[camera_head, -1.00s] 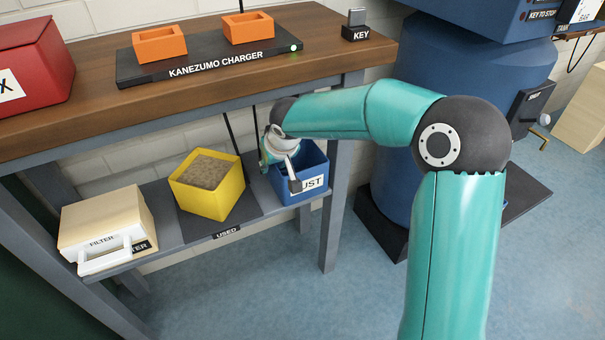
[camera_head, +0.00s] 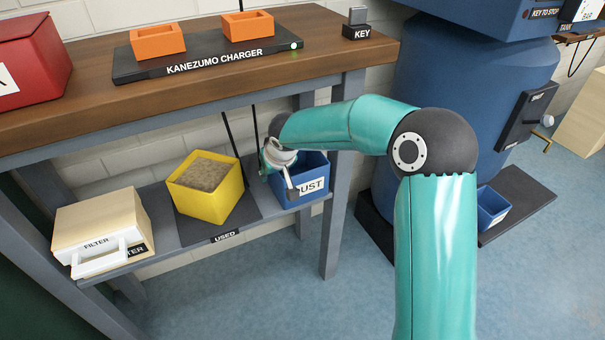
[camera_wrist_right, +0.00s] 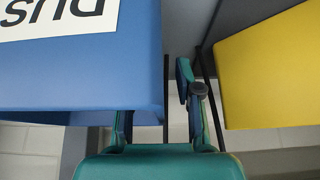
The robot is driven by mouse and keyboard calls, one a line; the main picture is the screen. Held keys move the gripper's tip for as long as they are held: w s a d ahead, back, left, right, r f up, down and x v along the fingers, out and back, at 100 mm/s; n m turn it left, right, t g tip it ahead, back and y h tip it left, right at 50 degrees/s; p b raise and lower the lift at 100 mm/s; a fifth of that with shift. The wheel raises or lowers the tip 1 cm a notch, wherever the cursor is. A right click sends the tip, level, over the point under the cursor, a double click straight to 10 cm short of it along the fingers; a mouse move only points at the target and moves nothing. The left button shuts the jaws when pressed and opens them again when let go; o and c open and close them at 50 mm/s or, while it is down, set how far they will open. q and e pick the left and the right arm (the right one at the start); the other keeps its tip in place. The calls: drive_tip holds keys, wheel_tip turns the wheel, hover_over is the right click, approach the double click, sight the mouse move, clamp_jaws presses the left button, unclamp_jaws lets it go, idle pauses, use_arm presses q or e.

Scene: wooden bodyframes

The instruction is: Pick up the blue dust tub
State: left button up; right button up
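The blue dust tub (camera_head: 312,183) stands upright on the right end of the lower shelf, with a white label whose visible letters read "UST". My right gripper (camera_head: 283,176) is at the tub's left side, pointing down. In the right wrist view the tub (camera_wrist_right: 85,75) fills the upper left, with its lettering upside down. There the right gripper (camera_wrist_right: 158,115) has its fingers apart at the tub's side wall. One finger is outside with a small gap to the wall; the other goes out of sight behind the tub. My left gripper is not in view.
A yellow tub (camera_head: 206,188) of brown grit stands close left of the gripper, with a filter box (camera_head: 100,232) farther left. The workbench top (camera_head: 200,85) overhangs the shelf. Another blue tub (camera_head: 491,208) stands by the blue tank (camera_head: 465,90) at right.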

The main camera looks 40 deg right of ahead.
drive_tip(key=shift+f+b, duration=0.2)
drive_tip(key=shift+b, duration=0.1)
idle(0.4)
clamp_jaws()
